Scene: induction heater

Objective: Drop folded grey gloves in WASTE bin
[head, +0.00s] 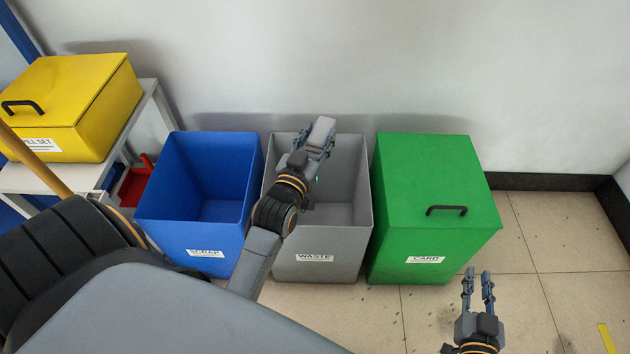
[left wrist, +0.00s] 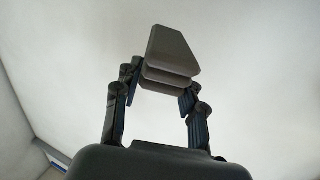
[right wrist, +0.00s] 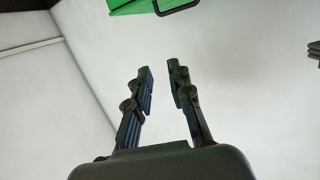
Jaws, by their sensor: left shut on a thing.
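The folded grey gloves (head: 321,131) are held at the tips of my left gripper (head: 313,148), which is shut on them above the grey WASTE bin (head: 316,246). In the left wrist view the gloves (left wrist: 168,55) show as a stacked grey block between the fingers. The WASTE bin has an open top, and the gloves and gripper cover part of its opening and back wall in the head view. My right gripper (head: 478,285) is open and empty, low in front of the green bin. It also shows in the right wrist view (right wrist: 160,85) with its fingers apart.
An open blue SCRAP bin (head: 205,252) stands directly left of the WASTE bin. A green lidded CARD bin (head: 428,215) with a black handle stands directly right. A yellow box (head: 85,95) sits on a shelf at far left. Floor at the right is clear.

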